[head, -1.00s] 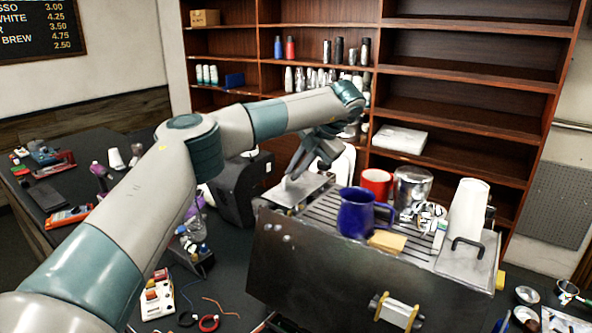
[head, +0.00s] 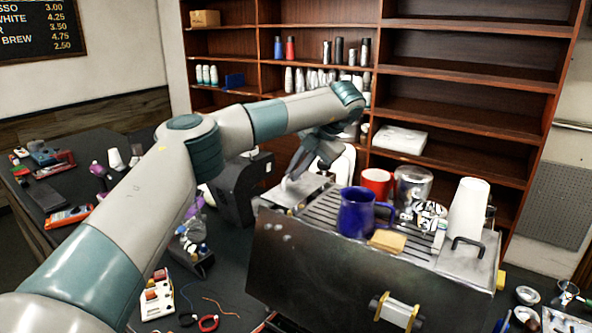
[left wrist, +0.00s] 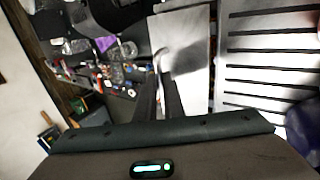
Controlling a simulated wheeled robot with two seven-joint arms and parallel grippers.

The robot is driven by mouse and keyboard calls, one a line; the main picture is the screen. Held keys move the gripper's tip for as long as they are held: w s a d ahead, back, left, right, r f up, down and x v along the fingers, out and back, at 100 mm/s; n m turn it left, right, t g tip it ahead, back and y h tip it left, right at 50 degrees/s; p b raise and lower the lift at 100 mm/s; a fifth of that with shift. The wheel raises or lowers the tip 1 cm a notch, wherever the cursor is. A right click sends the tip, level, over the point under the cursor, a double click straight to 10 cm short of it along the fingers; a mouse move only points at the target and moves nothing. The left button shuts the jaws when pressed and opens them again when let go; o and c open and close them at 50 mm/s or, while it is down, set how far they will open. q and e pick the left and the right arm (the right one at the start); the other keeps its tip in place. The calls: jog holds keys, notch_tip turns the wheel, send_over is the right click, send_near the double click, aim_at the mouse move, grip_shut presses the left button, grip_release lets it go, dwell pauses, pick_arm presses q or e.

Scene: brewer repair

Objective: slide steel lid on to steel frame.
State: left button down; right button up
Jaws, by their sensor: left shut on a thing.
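The steel lid (head: 281,197) is a flat grey plate at the left end of the top of the steel frame (head: 345,275), a big boxy brewer body with a slotted top. In the left wrist view the lid (left wrist: 190,35) lies beside the slots of the frame (left wrist: 265,73). My left gripper (head: 292,180) reaches down over the lid and is shut on it, apparently at its handle; the fingers (left wrist: 160,100) hide the grip. I cannot tell whether the lid is fully seated. My right gripper is in neither view.
A blue mug (head: 357,212), a yellow sponge (head: 388,241), a red mug (head: 376,183), a steel jug (head: 412,187) and white stacked cups (head: 467,210) stand on the frame's top. Another plate with a black handle (head: 466,262) lies at its right end. Tools clutter the table at left.

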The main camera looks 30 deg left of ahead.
pick_arm(q)
jog(key=shift+f+b, duration=0.55)
jog(key=shift+f, duration=0.45)
dwell(0.4)
jog(key=c, duration=1.8)
grip_release()
jog(key=shift+o, duration=0.2)
jog(key=shift+b+v, duration=0.55)
jog(key=shift+v, duration=0.2)
jog(key=b+v, duration=0.4)
jog(key=v, duration=1.2)
